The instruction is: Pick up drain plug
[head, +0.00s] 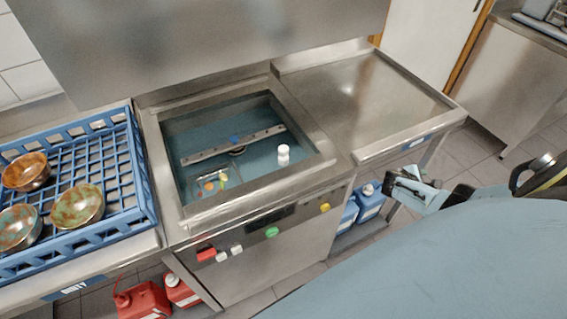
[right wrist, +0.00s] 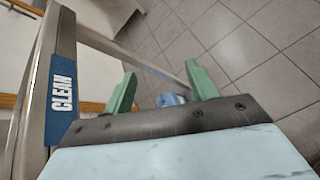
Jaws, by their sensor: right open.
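A small white upright cylinder (head: 283,155), which appears to be the drain plug, stands in the right part of the sunken steel basin (head: 225,200). My right gripper (head: 392,187) is to the right of the basin, beyond its machine's front and low beside the right counter, well apart from the white cylinder. In the right wrist view its two green fingers (right wrist: 162,80) are spread with nothing between them but floor and a blue container behind. The drain plug is not visible in the right wrist view. My left gripper is not in view.
A blue rack (head: 148,195) with several patterned bowls (head: 78,206) stands left of the basin. A metal bar (head: 235,145) crosses the basin, with food scraps at its lower left. The right counter (head: 365,95) is bare. Blue containers (head: 370,203) and red containers (head: 143,301) are below.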

